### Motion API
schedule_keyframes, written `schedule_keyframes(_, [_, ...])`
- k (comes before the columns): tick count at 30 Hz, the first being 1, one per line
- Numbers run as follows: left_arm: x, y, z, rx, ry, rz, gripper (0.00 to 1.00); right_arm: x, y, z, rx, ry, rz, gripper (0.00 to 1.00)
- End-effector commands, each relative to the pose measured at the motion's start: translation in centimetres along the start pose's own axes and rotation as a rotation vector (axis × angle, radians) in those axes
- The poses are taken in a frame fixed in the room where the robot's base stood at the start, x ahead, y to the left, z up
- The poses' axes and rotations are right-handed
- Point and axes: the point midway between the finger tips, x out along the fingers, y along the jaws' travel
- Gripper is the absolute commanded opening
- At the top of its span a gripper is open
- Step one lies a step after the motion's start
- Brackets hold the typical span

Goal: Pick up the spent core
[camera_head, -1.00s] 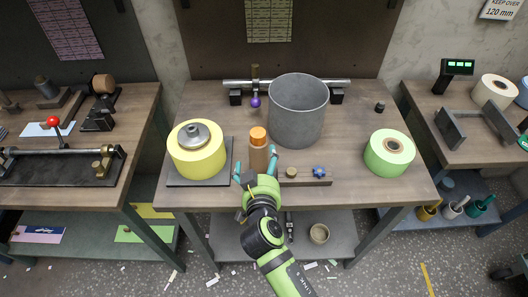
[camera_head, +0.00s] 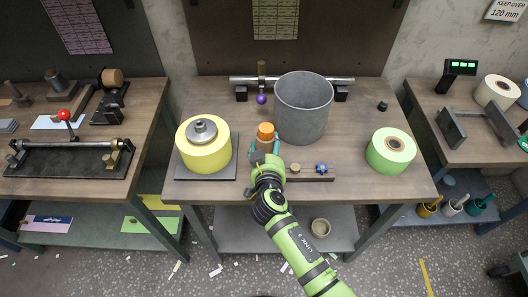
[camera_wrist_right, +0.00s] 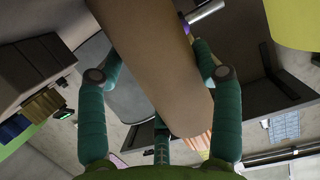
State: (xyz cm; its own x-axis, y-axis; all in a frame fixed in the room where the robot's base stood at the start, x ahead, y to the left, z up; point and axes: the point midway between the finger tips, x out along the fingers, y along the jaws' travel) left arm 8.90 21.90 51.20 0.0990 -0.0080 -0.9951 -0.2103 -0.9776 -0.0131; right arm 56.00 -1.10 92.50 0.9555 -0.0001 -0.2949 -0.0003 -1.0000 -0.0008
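The spent core appears to be the brown tube with an orange top (camera_head: 265,131), upright on the middle table between the yellow roll and the grey bin. Its lower part is hidden by my right gripper (camera_head: 265,148). The teal fingers stand on both sides of the tube, close against it. In the right wrist view the tan tube (camera_wrist_right: 150,65) runs slanted between the fingers, which appear to press on its sides. My left gripper is not in view.
A yellow roll (camera_head: 204,153) with a metal hub sits on a dark plate at left. A grey bin (camera_head: 303,112) stands just right of the tube. A green roll (camera_head: 390,152) is at right. A low bar with knobs (camera_head: 305,178) lies in front; a metal rod (camera_head: 335,80) crosses the back.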

Motion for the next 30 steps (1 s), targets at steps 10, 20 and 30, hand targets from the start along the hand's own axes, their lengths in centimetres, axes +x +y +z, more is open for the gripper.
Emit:
schedule_keyframes(10, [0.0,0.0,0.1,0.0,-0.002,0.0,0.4,0.0,0.0,0.0,0.0,-0.001,-0.001,0.3])
schedule_keyframes(20, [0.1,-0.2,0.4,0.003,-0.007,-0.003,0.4,-0.6,0.0,-1.9,0.003,0.002,-0.001,0.3])
schedule_keyframes(30, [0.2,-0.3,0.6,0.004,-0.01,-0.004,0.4,-2.3,1.5,-4.5,0.001,0.001,0.002,0.3])
